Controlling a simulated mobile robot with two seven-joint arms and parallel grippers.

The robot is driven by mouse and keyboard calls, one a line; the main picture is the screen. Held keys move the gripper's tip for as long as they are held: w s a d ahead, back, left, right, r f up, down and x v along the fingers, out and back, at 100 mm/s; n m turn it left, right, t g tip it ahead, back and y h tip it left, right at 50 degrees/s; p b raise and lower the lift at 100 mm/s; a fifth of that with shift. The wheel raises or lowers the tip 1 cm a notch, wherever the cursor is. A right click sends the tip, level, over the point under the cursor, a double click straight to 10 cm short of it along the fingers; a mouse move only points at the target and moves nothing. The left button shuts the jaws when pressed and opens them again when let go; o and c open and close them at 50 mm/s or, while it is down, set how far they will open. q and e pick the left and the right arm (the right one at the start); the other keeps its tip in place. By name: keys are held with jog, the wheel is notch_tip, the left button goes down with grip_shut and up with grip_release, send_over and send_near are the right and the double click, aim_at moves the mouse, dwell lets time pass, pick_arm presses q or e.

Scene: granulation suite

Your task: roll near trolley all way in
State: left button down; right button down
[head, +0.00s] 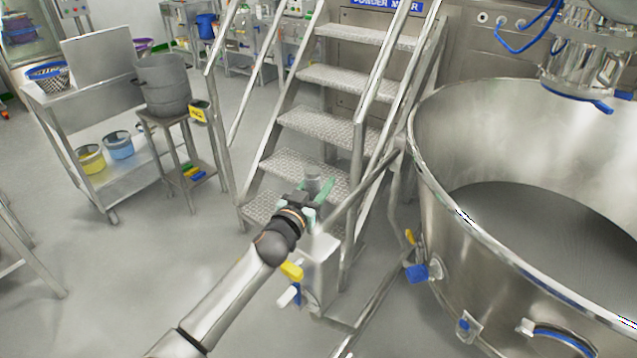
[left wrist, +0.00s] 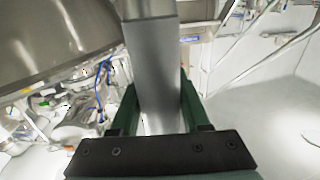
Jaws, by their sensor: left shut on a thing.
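The near trolley carries a large round steel bowl (head: 470,250) at the right of the head view. Its low frame (head: 345,322) and upright post (head: 320,270) stand left of the bowl. My left gripper (head: 318,192) is at the top of this post, in front of the steps. In the left wrist view my left gripper (left wrist: 159,108) is shut on a grey metal bar (left wrist: 153,65), which passes between its green fingers. The bar appears to be the trolley's handle; the grip is partly hidden in the head view. My right gripper is not in view.
Steel steps (head: 315,125) stand just behind my left gripper. A mixer head (head: 585,65) hangs above the bowl's far side. A steel table (head: 85,120) and a stand (head: 180,150) with a grey pot are at the left. The floor (head: 160,260) at lower left is clear.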

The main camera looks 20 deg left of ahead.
pick_arm(q)
jog(key=w, duration=0.1)
jog(key=w+d+b, duration=0.1)
jog(key=w, duration=0.1)
jog(key=shift+d+r, duration=0.1)
jog(key=c, duration=0.8)
grip_release()
jog(key=o, duration=0.4)
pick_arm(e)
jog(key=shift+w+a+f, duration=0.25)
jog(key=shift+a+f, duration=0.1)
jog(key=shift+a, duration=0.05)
pick_arm(q)
jog(key=s, duration=0.4)
jog(key=s+a, duration=0.1)
jog(key=s, duration=0.3)
jog(key=s+a, duration=0.1)
jog(key=s, duration=0.3)
jog(key=shift+s+p, duration=0.2)
jog(key=shift+p, duration=0.15)
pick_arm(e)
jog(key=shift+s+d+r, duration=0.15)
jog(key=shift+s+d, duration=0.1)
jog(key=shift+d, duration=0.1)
